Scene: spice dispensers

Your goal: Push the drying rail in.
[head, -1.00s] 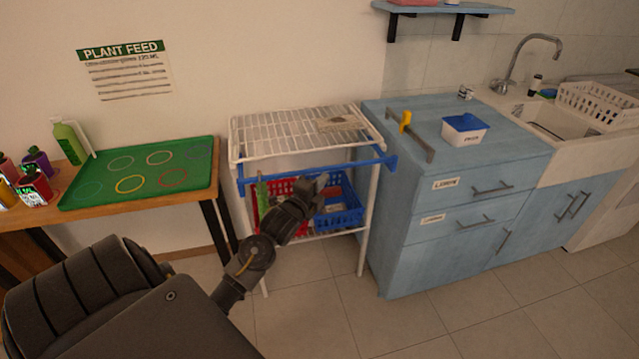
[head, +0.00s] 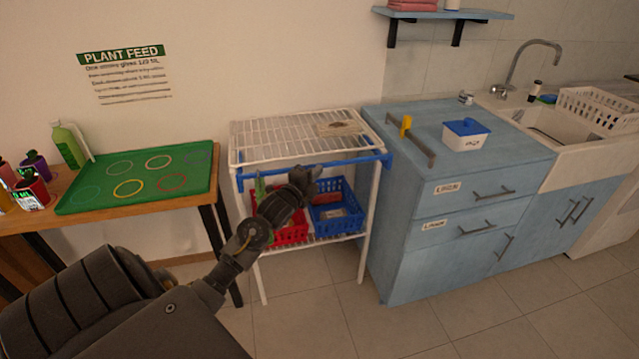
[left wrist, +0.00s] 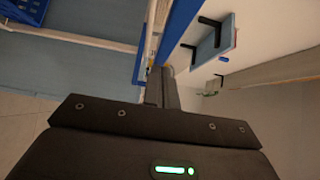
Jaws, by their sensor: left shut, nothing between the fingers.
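The drying rail is a blue bar (head: 350,166) across the front of the white wire rack, just below its top shelf. It sits close to the rack's front edge, with its right end by the blue cabinet. My left gripper (head: 314,174) is at the middle of the rail and hides part of it. In the left wrist view the rail (left wrist: 181,28) runs up from the tips of my left gripper (left wrist: 160,75). Its fingers are shut with nothing between them. They look to be at or against the rail; contact is not clear. My right gripper is not in view.
The white rack (head: 262,143) holds a red basket (head: 292,232) and a blue basket (head: 337,214) on its lower shelf. A blue cabinet (head: 400,240) stands close on the right. A table with a green mat (head: 100,200) is on the left. The floor in front is clear.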

